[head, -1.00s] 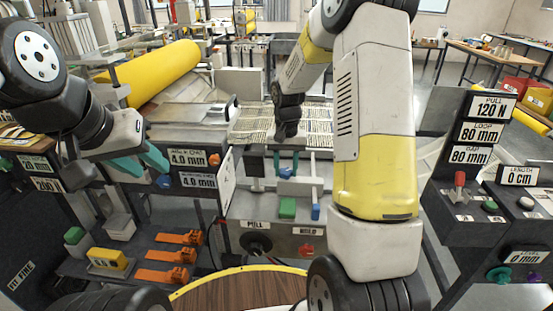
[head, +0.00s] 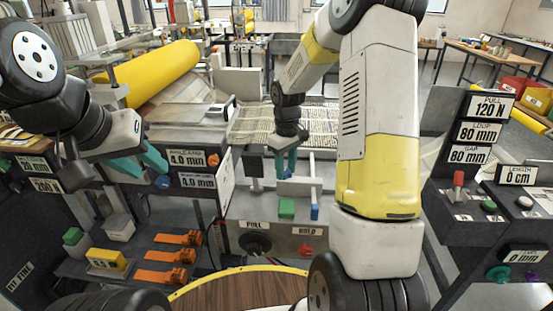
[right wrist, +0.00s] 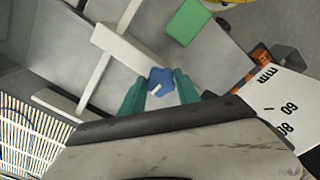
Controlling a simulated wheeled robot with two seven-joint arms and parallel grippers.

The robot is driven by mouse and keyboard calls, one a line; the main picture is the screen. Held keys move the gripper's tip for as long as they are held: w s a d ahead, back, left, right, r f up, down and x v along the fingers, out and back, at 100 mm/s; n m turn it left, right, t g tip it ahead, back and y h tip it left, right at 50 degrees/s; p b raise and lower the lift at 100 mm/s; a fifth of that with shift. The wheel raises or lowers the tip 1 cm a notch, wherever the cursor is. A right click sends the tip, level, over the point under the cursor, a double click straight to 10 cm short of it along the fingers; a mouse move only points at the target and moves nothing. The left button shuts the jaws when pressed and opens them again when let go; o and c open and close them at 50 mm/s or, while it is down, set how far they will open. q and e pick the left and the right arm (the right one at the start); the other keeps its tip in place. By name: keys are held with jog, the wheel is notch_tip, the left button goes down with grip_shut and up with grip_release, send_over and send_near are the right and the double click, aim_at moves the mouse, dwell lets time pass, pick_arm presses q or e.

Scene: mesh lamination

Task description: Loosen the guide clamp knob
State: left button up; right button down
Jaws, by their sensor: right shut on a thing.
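The blue guide clamp knob (right wrist: 160,80) sits beside a pale bar in the right wrist view, with a white mark on its face. My right gripper (right wrist: 159,92) has its teal fingers on either side of the knob, shut on it. In the head view my right gripper (head: 286,164) points down at the guide fixture, and its fingers hide the knob. My left gripper (head: 146,167) hangs open and empty at the left, in front of the panel with the 4.0 mm displays.
A green block (head: 287,208) and a small blue part (head: 315,212) are close in front of the right gripper. A pale crossbar (head: 300,187) lies beside it. Orange clamps (head: 175,255) lie on the lower left shelf. A control panel (head: 470,200) stands at the right.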

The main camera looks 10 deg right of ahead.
aim_at(286, 171)
jog(key=shift+n, duration=0.5)
jog(key=c, duration=0.9)
grip_release()
notch_tip(286, 171, up, 7)
jog(key=shift+f, duration=0.1)
jog(key=shift+r, duration=0.5)
